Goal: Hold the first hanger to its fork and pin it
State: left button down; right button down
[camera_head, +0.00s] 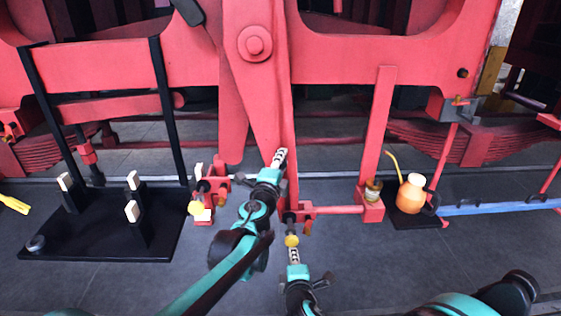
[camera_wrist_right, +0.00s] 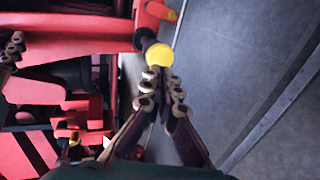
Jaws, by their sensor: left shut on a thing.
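A narrow red upright bar (camera_head: 292,185), which looks like the hanger, hangs in the middle of the head view beside a broad tapered red link. My left gripper (camera_head: 281,156) is shut at this bar; its fingertips partly hide the grip. At the bar's lower end is a red joint, perhaps the fork, with a dark pin with a yellow head (camera_head: 291,241). In the right wrist view the yellow head (camera_wrist_right: 158,54) sits just beyond my right gripper's fingertips (camera_wrist_right: 163,84), its dark shaft against the red part. My right gripper (camera_head: 293,253) is slightly open, with a narrow gap between its fingers.
Another yellow-headed pin (camera_head: 195,207) is at a red bracket to the left. A black stand (camera_head: 100,247) with pale-topped posts lies further left. An orange jug (camera_head: 411,193) stands on a dark mat right of another red upright (camera_head: 379,130).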

aim_at(293, 237)
pick_arm(q)
jog(key=shift+d, duration=0.45)
pick_arm(e)
jog(key=shift+a, duration=0.1)
pick_arm(q)
jog(key=shift+r, duration=0.1)
jog(key=shift+d, duration=0.2)
pick_arm(e)
jog(key=shift+d+x, duration=0.2)
jog(key=shift+x, duration=1.9)
pick_arm(q)
jog(key=shift+a, duration=0.1)
pick_arm(e)
jog(key=shift+w, duration=0.15)
jog(key=shift+w+d, duration=0.1)
jog(key=shift+w, duration=2.45)
jog(key=shift+v, duration=3.55)
